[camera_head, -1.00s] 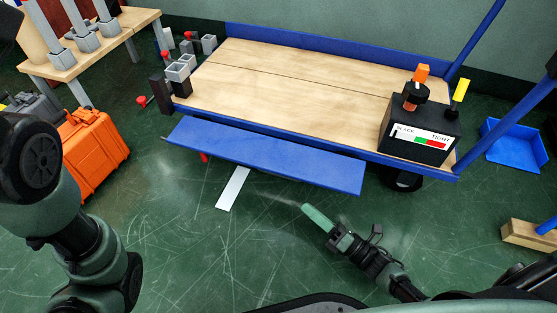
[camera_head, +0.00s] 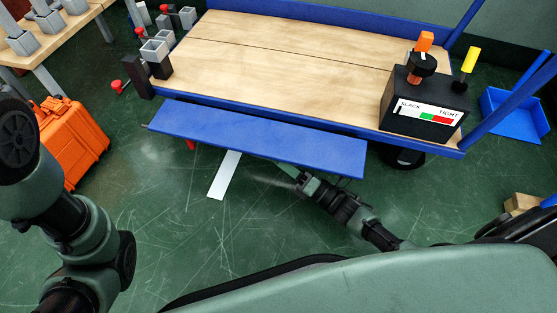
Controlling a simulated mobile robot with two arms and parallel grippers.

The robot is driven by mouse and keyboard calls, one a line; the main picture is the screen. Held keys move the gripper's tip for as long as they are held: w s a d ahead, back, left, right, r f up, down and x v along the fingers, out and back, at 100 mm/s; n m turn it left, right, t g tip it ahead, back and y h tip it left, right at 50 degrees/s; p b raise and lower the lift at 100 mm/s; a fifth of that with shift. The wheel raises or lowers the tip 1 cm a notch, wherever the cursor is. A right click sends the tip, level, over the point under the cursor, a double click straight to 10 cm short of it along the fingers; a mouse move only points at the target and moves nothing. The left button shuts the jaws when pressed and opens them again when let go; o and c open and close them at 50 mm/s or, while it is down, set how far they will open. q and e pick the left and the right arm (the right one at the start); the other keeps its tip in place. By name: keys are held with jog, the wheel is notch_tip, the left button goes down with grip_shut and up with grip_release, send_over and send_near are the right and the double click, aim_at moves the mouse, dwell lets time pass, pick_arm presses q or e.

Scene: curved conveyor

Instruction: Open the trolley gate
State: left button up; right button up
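The trolley (camera_head: 290,70) has a wooden deck with blue rails. Its gate is a long blue panel (camera_head: 250,138) along the near side, swung outward from the deck edge and sloping, lying lower than the deck. My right gripper (camera_head: 301,180) is at the gate's near lower edge, right of the middle. Its tip is hidden under the panel, so I cannot tell whether it touches the gate or how its fingers stand. My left arm shows at the left, and its gripper is out of view.
A black box with a slack/tight gauge (camera_head: 425,108) sits on the deck's right corner. Grey clamps with red knobs (camera_head: 156,50) stand at the left end. A white strip (camera_head: 224,176) lies below the gate.

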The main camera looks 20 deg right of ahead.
jog(key=shift+c, duration=0.2)
grip_shut()
dwell(1.3)
